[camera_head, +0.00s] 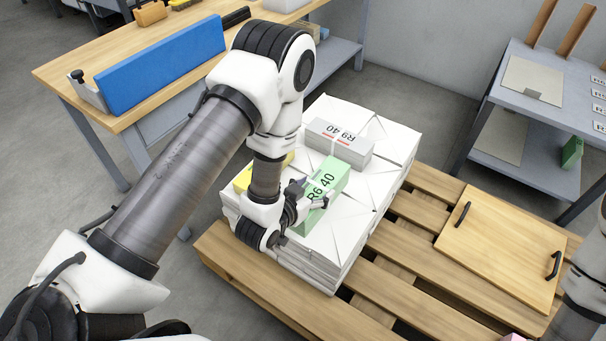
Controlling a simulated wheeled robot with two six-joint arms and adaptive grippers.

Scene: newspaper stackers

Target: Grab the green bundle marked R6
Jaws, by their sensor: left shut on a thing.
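The green bundle marked R6 40 (328,181) is on top of the white paper stack (345,228) in the head view. My left gripper (308,203) is at the bundle's near left side, shut on it. The gripper hides part of the bundle's left end, and I cannot tell whether the bundle is lifted off the stack. A white bundle marked R9 40 (340,141) lies just behind it. A yellow bundle (243,178) lies to the left, partly hidden by my left arm. My right gripper is not in view.
The stack stands on a wooden pallet (260,283). A wooden board with black handles (502,245) lies on the pallet at right. A workbench (75,65) with a blue block (160,68) is at back left. A grey shelf (505,160) stands at right.

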